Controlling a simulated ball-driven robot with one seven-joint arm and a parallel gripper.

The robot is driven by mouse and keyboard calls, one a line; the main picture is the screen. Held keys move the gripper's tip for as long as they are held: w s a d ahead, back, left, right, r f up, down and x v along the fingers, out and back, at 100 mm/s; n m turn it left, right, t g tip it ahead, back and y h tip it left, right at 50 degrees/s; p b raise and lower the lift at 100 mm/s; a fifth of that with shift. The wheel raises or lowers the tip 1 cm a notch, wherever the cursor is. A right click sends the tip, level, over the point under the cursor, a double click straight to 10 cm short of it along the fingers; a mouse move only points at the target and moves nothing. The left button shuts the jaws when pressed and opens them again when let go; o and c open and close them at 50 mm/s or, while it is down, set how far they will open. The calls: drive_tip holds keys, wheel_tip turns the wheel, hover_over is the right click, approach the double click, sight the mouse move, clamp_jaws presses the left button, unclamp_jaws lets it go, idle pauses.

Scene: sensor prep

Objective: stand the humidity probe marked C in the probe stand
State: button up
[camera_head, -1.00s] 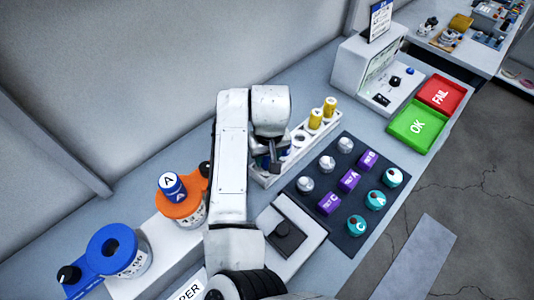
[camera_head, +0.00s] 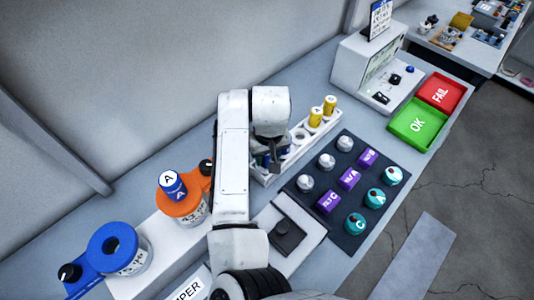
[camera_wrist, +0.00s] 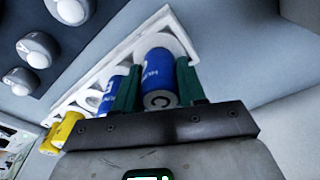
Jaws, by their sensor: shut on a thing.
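The humidity probe marked C (camera_wrist: 160,78) is a blue cylinder with a grey end bearing the letter. In the wrist view it sits between the green fingers of my gripper (camera_wrist: 158,92), which is shut on it. Its far end is at a round white seat at one end of the white probe stand (camera_wrist: 127,46). I cannot tell how deep it sits. Another blue probe (camera_wrist: 108,92) stands beside it in the stand. In the head view my gripper (camera_head: 272,160) is over the near end of the stand (camera_head: 269,178), and my arm hides much of it.
Yellow probes (camera_head: 315,118) stand at the stand's far end, with an empty seat (camera_head: 300,136) before them. A dark mat (camera_head: 321,188) with silver, purple and teal pieces lies right of the stand. A white instrument (camera_head: 365,75) is beyond. Jars with orange (camera_head: 184,206) and blue (camera_head: 101,240) tops stand left.

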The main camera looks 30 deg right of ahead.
drive_tip(key=shift+f, duration=0.2)
drive_tip(key=o, duration=1.4)
wheel_tip(320, 180, up, 3)
drive_tip(key=p, duration=0.2)
drive_tip(key=shift+f+p, duration=0.1)
drive_tip(key=shift+p, duration=0.3)
drive_tip(key=shift+r, duration=2.6)
